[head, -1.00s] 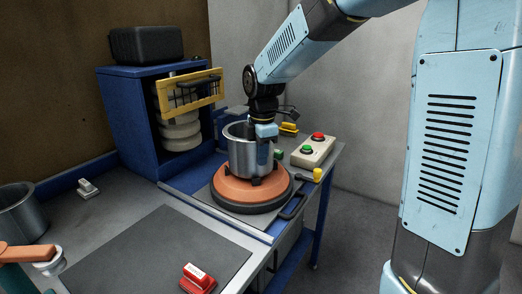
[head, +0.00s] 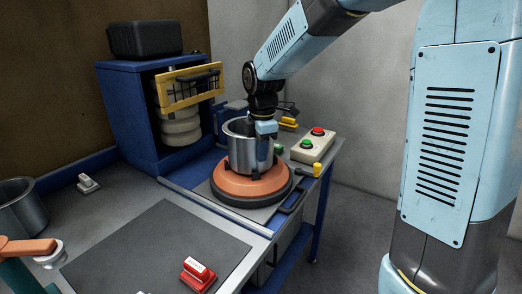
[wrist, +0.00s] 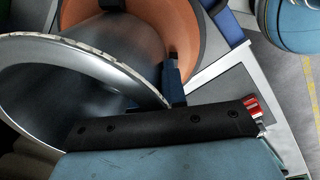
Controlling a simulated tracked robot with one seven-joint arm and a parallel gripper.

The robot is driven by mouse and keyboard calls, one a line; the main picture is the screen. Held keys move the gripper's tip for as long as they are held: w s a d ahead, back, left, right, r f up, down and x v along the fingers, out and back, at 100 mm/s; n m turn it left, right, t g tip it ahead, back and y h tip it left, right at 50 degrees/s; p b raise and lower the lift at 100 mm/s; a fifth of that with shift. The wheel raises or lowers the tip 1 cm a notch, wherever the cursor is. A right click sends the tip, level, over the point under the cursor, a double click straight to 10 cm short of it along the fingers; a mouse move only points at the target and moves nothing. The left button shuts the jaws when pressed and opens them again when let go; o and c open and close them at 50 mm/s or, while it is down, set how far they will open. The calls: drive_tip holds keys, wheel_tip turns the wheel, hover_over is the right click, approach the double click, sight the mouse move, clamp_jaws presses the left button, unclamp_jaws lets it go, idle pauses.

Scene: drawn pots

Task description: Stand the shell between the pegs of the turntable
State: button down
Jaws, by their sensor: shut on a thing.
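The shell (head: 243,155) is an open grey metal cylinder, upright over the orange turntable (head: 233,187) on the bench. Its base is among the short dark pegs; whether it rests fully on the disc cannot be told. My gripper (head: 263,151) comes down from above and is shut on the shell's near right wall. In the wrist view, the shell's bright rim (wrist: 70,43) runs to my gripper (wrist: 172,85), with the orange disc (wrist: 212,40) beyond. The far pegs are hidden behind the shell in the head view.
A control box (head: 313,146) with red and green buttons stands right of the turntable, near a yellow knob (head: 317,170). A blue cabinet (head: 130,115) stands behind left. A red block (head: 197,272) lies on the dark mat (head: 150,250). A metal pot (head: 20,207) is at far left.

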drive_tip(key=c, duration=1.1)
unclamp_jaws()
wheel_tip(320, 180, up, 14)
drive_tip(key=shift+s+d+f, duration=0.15)
drive_tip(key=shift+s+d, duration=0.05)
drive_tip(key=shift+s, duration=0.2)
drive_tip(key=s+d+f+m+t, duration=0.2)
drive_tip(key=s+d+m, duration=0.6)
drive_tip(key=s+m, duration=0.2)
drive_tip(key=s+d+f+m+t, duration=0.1)
drive_tip(key=s+d+m+t, duration=0.1)
drive_tip(key=s+d+m, duration=0.7)
drive_tip(key=s+m, duration=0.2)
drive_tip(key=shift+s+f+m+t, duration=0.3)
drive_tip(key=shift+s+f+t, duration=0.05)
drive_tip(key=shift+t, duration=0.05)
